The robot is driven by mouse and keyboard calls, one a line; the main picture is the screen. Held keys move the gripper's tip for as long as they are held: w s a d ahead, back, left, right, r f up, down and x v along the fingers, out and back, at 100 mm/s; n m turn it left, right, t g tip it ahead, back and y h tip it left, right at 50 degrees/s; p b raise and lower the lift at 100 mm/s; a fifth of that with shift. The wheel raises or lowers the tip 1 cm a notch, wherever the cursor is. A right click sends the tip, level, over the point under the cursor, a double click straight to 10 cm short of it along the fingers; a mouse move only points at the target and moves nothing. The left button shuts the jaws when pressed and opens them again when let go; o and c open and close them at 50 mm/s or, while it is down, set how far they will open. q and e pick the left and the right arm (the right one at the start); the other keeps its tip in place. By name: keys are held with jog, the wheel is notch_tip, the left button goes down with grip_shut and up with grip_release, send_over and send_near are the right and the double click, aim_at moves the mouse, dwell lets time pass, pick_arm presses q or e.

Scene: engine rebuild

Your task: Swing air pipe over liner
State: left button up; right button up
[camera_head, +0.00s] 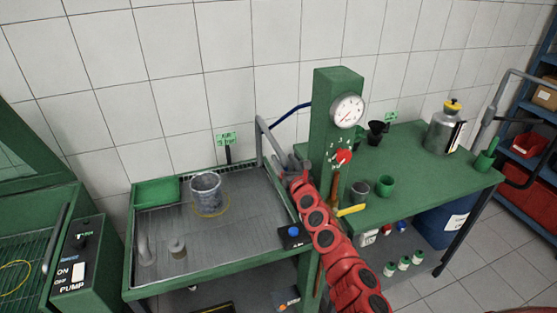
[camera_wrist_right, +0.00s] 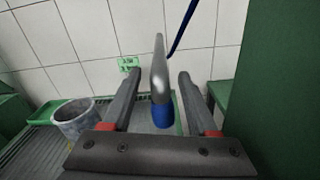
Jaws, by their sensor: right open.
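The air pipe is a grey tube (camera_head: 262,137) at the back right corner of the wash tray in the head view, with a blue hose (camera_head: 293,113) running from it. The liner, a grey cylinder (camera_head: 207,186), stands upright in the tray to the left of the pipe. My right gripper (camera_head: 283,163) is at the pipe. In the right wrist view its open fingers straddle the pipe (camera_wrist_right: 158,72), whose blue end (camera_wrist_right: 162,115) lies between them with gaps on both sides. The liner (camera_wrist_right: 76,123) is at lower left there. My left gripper is not in view.
A green post with a dial gauge (camera_head: 347,111) and red knob stands right beside my right arm. A green bench (camera_head: 420,165) stands at the right. The tray's middle is clear.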

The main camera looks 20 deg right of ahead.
aim_at(279, 151)
jog(key=shift+w+d+f, duration=0.1)
jog(key=shift+w+d, duration=0.05)
jog(key=shift+w, duration=0.55)
jog(key=shift+w+r, duration=0.3)
jog(key=shift+w, duration=0.4)
jog(key=shift+w+f+b, duration=0.3)
jog(key=shift+w+b, duration=0.25)
jog(key=shift+w, duration=0.65)
jog(key=shift+w+a+r, duration=0.2)
jog(key=shift+a, duration=0.05)
grip_shut()
